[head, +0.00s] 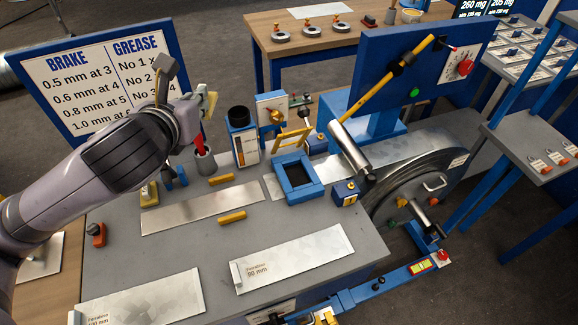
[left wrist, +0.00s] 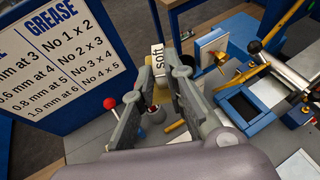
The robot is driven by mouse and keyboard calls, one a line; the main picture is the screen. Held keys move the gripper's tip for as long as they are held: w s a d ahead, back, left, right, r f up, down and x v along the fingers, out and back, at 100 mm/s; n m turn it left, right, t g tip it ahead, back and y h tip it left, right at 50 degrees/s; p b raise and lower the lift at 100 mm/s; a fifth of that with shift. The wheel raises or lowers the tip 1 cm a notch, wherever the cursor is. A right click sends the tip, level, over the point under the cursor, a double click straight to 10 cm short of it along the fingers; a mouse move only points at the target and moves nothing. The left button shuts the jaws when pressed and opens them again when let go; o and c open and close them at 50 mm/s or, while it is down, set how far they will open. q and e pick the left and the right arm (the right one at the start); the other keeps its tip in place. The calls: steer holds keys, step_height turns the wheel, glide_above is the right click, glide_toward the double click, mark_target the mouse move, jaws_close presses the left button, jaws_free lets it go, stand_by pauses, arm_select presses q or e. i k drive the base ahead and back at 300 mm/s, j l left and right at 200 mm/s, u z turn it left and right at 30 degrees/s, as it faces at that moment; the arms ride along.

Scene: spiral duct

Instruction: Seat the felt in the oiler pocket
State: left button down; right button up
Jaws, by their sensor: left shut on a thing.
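My left gripper (head: 190,100) is raised above the back left of the grey bench. It is shut on a pale cream block, seemingly the felt (head: 210,103). In the left wrist view the felt (left wrist: 158,58) sits between the fingertips and shows the word "soft". A blue square frame with a dark recess (head: 280,176), possibly the oiler pocket, stands on the bench to the right of and below the gripper. It also shows in the left wrist view (left wrist: 224,103), apart from the felt. My right gripper is not in view.
A grey cup (head: 205,163) with a red-topped item stands below the gripper. A blue unit with a black cylinder (head: 238,117) stands beside it. A lettered board (head: 90,75) rises behind the arm. Metal strips (head: 200,210) and yellow bars (head: 232,217) lie on the bench.

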mark_target(297, 176)
steer(key=k+l+u, duration=0.15)
steer(key=l, duration=0.25)
steer(key=k+l+u, duration=0.1)
steer(key=k+l, duration=0.15)
steer(key=k+l+u, duration=0.15)
steer(key=l, duration=0.3)
steer(key=i+l+u, duration=0.2)
steer(key=l, duration=0.5)
steer(key=l+u, duration=0.2)
steer(key=l, duration=0.5)
